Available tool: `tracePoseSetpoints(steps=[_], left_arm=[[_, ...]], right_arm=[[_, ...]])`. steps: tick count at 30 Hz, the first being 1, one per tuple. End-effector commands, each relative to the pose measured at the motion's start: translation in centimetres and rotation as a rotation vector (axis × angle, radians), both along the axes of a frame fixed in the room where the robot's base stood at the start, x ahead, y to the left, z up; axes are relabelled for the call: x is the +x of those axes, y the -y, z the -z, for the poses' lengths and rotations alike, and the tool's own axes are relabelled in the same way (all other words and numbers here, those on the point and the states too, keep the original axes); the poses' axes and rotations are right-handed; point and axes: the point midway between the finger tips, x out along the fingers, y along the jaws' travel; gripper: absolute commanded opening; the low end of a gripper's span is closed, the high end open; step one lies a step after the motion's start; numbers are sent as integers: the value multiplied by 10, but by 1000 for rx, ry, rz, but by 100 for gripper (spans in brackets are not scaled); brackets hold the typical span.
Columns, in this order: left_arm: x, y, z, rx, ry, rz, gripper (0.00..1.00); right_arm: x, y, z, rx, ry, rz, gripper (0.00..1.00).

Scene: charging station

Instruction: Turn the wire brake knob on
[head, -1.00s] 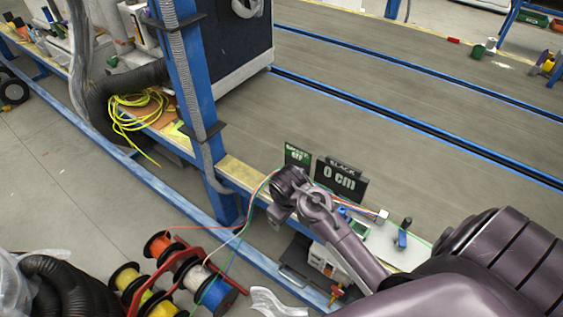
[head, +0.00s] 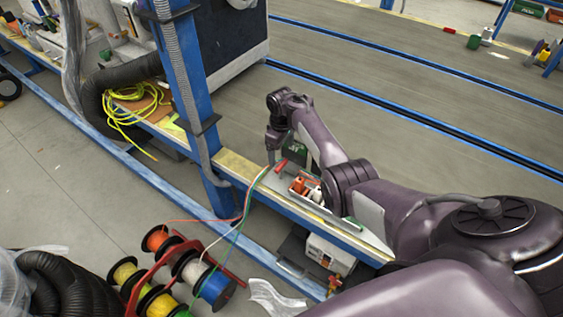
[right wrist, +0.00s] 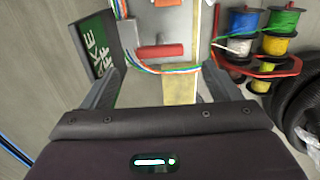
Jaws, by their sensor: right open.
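A green sign (right wrist: 97,48) reading in part "KE" and "FF" stands at the left of the right wrist view. It also shows, partly covered by my arm, in the head view (head: 294,154). A red cylindrical handle (right wrist: 160,51) lies crosswise beside it, close to the wires. In the head view the red handle (head: 281,167) sits on the blue-edged bench. I cannot tell whether this handle is the brake knob. My right gripper (right wrist: 164,85) is open and empty, its fingers wide apart and the handle ahead between them. It is also above the bench in the head view (head: 274,144). My left gripper is not in view.
Colored wires (head: 250,200) run from the spools (head: 192,270) up to the bench. A blue post (head: 190,100) rises left of my right arm. Yellow cable (head: 135,110) lies on the bench farther left. Open floor (head: 370,110) extends behind the bench.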

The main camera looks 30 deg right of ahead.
Motion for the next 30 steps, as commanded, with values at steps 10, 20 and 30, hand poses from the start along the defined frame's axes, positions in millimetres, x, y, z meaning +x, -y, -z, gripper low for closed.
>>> tracePoseSetpoints(steps=[10, 20, 30], left_arm=[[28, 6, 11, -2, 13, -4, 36], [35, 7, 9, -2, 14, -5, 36], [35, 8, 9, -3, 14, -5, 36]], right_arm=[[0, 0, 53, -1, -1, 0, 84], [0, 0, 59, -2, 1, 0, 84], [0, 0, 59, -2, 0, 0, 47]])
